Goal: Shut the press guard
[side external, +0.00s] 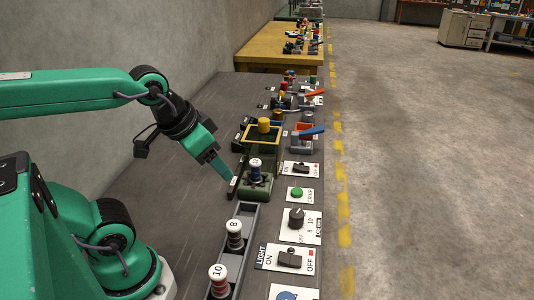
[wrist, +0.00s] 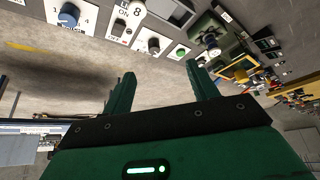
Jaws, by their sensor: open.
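The press (side external: 262,160) is a dark green block on the bench in the side view, with a yellow guard frame (side external: 247,141) around its upper part and a yellow knob (side external: 264,125) on top. The guard's exact position is hard to tell. A spool marked 12 (side external: 256,170) stands upright on the green base at the press's near side. My gripper (side external: 231,180) is just left of that base, pointing down, and looks apart from it. In the wrist view my gripper's fingers (wrist: 161,82) are spread with nothing between them; the yellow guard (wrist: 238,68) shows beyond the right finger.
Spools marked 8 (side external: 235,234) and 10 (side external: 218,280) stand in a grey rack (side external: 246,218) nearer the camera. A green button (side external: 297,194), black dial (side external: 297,218) and light switch (side external: 289,258) line the right edge.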

